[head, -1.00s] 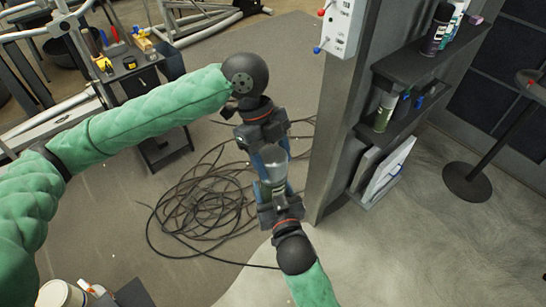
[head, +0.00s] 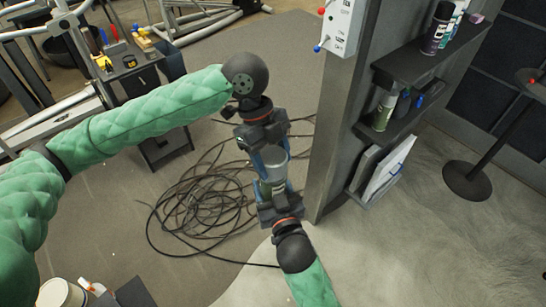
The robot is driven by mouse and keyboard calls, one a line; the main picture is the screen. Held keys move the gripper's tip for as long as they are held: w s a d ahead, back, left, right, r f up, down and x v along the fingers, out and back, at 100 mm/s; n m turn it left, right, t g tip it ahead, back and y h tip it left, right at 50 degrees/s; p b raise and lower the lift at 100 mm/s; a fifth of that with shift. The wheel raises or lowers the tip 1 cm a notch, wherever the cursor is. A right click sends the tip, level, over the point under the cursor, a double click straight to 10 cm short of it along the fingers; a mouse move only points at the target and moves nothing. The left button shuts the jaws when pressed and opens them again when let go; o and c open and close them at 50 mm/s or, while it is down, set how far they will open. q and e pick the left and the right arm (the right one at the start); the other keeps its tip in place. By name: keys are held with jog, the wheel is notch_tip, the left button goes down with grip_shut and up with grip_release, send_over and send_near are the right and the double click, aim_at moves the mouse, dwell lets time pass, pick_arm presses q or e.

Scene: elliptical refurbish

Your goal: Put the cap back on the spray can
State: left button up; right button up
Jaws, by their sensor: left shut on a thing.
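My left gripper (head: 274,172) reaches down from the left arm's dark wrist, its blue-sided fingers shut around a pale grey cap (head: 273,155). Just below is a green-grey spray can (head: 272,187), largely hidden by the fingers of both grippers. My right gripper (head: 278,196) comes up from the bottom of the view and is shut on the spray can. Cap and can are in line, close together between the two grippers. The fingers hide the joint between them, so I cannot tell whether the cap is seated.
A grey post with shelves (head: 405,70) stands close on the right and holds several cans and bottles. A coil of black cable (head: 205,200) lies on the floor behind the grippers. A small tool cart (head: 135,75) stands at the upper left.

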pick_arm(q)
jog(key=shift+f, duration=0.35)
dwell(0.5)
jog(key=o, duration=1.3)
jog(key=shift+o, duration=0.2)
jog(key=shift+v, duration=3.5)
